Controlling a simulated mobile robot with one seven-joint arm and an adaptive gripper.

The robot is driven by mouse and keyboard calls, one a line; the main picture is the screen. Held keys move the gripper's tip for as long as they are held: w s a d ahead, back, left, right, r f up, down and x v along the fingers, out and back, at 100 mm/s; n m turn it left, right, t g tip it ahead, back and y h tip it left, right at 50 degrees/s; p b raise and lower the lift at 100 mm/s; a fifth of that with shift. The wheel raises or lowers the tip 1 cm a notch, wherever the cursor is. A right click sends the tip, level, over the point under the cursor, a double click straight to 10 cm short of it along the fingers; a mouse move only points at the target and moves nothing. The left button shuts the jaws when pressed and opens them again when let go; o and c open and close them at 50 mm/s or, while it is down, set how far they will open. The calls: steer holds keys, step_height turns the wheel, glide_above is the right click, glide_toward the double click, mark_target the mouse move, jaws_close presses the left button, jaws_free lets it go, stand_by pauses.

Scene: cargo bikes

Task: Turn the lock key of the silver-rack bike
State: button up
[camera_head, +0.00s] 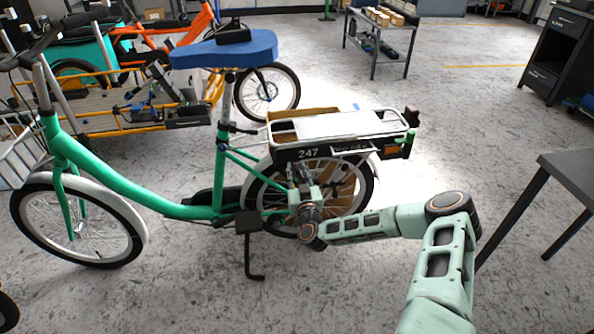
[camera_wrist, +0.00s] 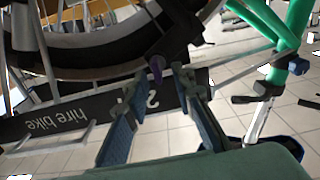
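The silver-rack bike has a green frame (camera_head: 120,187), a blue saddle (camera_head: 225,50) and a silver rear rack (camera_head: 350,123). A black case marked 247 (camera_head: 310,153) sits under the rack. My gripper (camera_head: 300,172) is at the bike's rear wheel, below this case. In the wrist view my gripper (camera_wrist: 161,82) is open, its two fingers apart. The case (camera_wrist: 60,118) shows upside down there, lettered "hire bike". A small dark purple piece (camera_wrist: 156,66) shows between the fingertips; it may be the lock key. I cannot tell whether the fingers touch it.
An orange cargo bike (camera_head: 185,32) stands behind at the left. A dark table (camera_head: 570,175) is at the right edge, and a workbench (camera_head: 375,45) with boxes stands at the back.

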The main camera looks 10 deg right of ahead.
jaws_close()
steer(key=shift+d+f+m+b, duration=0.2)
steer(key=shift+m+b, duration=1.05)
steer(key=shift+m, duration=1.75)
steer(key=shift+d+f+m+b, duration=0.25)
steer(key=shift+m+b, duration=1.05)
steer(key=shift+m, duration=1.7)
steer(key=shift+d+f+m+b, duration=0.2)
steer(key=shift+m+b, duration=1.05)
steer(key=shift+m, duration=1.75)
